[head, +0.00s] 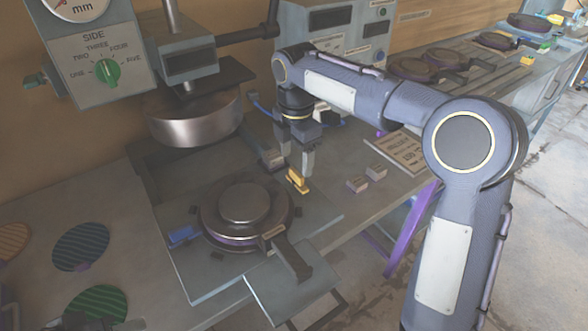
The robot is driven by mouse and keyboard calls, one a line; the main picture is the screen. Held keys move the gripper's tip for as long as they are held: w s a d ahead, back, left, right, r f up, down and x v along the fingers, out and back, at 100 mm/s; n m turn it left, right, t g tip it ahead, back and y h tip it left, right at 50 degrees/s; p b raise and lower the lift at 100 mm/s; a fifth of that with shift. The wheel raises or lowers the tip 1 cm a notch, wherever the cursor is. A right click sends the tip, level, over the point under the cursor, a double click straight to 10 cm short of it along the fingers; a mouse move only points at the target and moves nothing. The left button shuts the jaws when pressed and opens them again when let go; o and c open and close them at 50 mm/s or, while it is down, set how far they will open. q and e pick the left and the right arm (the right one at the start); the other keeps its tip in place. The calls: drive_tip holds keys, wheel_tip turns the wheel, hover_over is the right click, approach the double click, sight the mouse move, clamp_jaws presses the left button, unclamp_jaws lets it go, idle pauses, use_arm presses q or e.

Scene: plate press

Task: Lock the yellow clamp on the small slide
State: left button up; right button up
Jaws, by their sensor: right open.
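The yellow clamp (297,181) stands on the grey press bed, just right of and behind the round metal plate. My right gripper (303,167) points down directly above and behind the clamp, its fingertips close to it. The gripper is open; I cannot tell whether it touches the clamp. Which part is the small slide, and whether the clamp is locked, cannot be told at this size. My left gripper is not in view.
A round stacked plate (244,203) with a dark handle sits on the press bed (200,285). A blue clamp (182,236) is at its left. The press head (195,122) hangs behind. Two small blocks (366,180) lie to the right. Patterned discs (81,247) lie at left.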

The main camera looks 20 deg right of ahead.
sight(297, 172)
drive_tip(key=shift+f, duration=2)
drive_tip(key=c, duration=1)
